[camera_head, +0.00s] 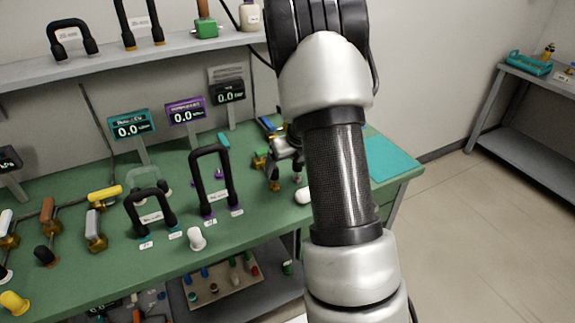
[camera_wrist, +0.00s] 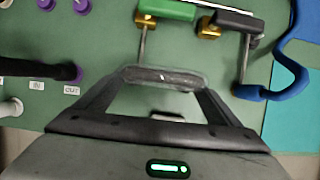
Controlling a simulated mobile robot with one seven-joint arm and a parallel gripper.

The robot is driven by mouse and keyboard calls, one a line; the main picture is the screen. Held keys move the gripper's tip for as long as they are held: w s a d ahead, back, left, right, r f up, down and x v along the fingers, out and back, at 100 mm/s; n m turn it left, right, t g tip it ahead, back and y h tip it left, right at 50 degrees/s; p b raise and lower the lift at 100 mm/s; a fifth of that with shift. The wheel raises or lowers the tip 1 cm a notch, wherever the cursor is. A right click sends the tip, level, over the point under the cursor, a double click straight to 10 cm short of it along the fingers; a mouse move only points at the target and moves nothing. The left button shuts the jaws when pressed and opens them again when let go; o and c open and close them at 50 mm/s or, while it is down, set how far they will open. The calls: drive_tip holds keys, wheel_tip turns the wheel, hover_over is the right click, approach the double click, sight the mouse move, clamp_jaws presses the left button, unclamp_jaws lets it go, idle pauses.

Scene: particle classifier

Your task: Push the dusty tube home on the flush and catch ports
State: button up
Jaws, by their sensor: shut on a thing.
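In the head view my gripper (camera_head: 287,160) is low over the right part of the green bench, partly behind my own arm. In the wrist view my gripper (camera_wrist: 165,80) has its two dark fingers at either end of a short, grey, dusty-looking tube (camera_wrist: 165,76). The fingers are shut on it. Only its upper face shows; its lower ends are hidden. The flush and catch ports cannot be made out, so I cannot tell how the tube sits on them. A small pale plate (camera_wrist: 167,118) shows between the fingers.
A black arched tube (camera_head: 222,170) on purple ports stands left of my gripper. A green-handled valve (camera_wrist: 166,10) and a black-handled valve (camera_wrist: 240,22) are close by. A blue hose (camera_wrist: 282,60) curves at the right. The teal mat (camera_head: 392,158) is clear.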

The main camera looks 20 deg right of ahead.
drive_tip(key=shift+f+b, duration=1.15)
drive_tip(key=shift+f, duration=0.7)
drive_tip(key=o, duration=1)
drive_tip(key=shift+r, duration=0.1)
drive_tip(key=p+v, duration=0.5)
drive_tip(key=v, duration=1.2)
drive_tip(key=shift+s+r, duration=0.15)
